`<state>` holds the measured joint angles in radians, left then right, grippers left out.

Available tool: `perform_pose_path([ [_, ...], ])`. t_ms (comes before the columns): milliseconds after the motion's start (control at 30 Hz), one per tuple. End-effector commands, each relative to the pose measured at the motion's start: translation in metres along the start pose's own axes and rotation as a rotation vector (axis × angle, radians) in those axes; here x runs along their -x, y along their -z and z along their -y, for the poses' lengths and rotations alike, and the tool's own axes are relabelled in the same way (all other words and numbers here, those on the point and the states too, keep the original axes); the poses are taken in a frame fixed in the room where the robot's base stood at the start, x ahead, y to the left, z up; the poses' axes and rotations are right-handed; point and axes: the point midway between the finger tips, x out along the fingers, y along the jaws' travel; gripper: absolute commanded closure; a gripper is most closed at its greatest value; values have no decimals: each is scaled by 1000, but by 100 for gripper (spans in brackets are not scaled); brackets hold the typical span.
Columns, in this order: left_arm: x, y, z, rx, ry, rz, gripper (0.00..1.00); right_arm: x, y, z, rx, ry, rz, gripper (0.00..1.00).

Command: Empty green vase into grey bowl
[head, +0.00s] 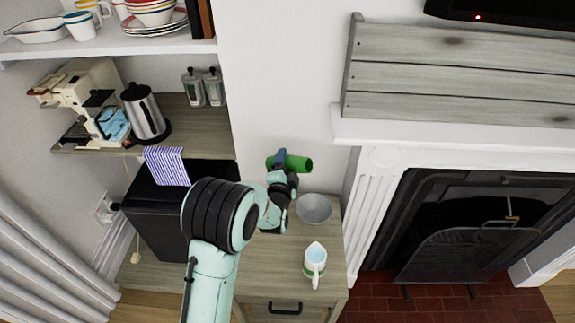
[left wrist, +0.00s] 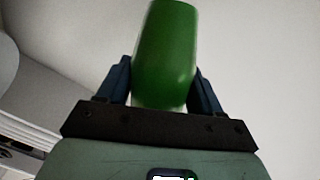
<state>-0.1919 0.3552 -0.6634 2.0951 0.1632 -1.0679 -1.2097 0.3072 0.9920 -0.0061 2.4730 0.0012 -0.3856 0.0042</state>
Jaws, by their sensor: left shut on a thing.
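The green vase (head: 299,163) lies tilted almost on its side in the head view, its open end pointing right. My left gripper (head: 281,158) is shut on it and holds it above the cabinet top. The left wrist view shows the vase (left wrist: 166,55) between the two blue fingers (left wrist: 166,88). The grey bowl (head: 314,208) stands on the cabinet top, below and slightly right of the vase in the picture. The bowl looks empty. The inside of the vase is not visible. My right gripper is not in view.
A white jug (head: 315,262) with light blue contents stands in front of the bowl on the wooden cabinet (head: 262,270). The fireplace surround (head: 372,200) rises close on the right. A black box-shaped appliance (head: 150,215) and a kettle (head: 146,113) are at the left.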

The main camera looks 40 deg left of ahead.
Motion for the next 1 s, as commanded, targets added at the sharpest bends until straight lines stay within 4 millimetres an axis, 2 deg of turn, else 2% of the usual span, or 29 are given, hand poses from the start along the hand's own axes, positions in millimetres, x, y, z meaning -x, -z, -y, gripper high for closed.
perform_pose_path([
  [300,2,4,12,-118,53,-18,76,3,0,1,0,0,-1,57],
  [600,8,2,7,-266,112,-39,76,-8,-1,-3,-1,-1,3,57],
  [1000,15,7,4,-334,156,-49,76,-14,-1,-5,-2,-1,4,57],
])
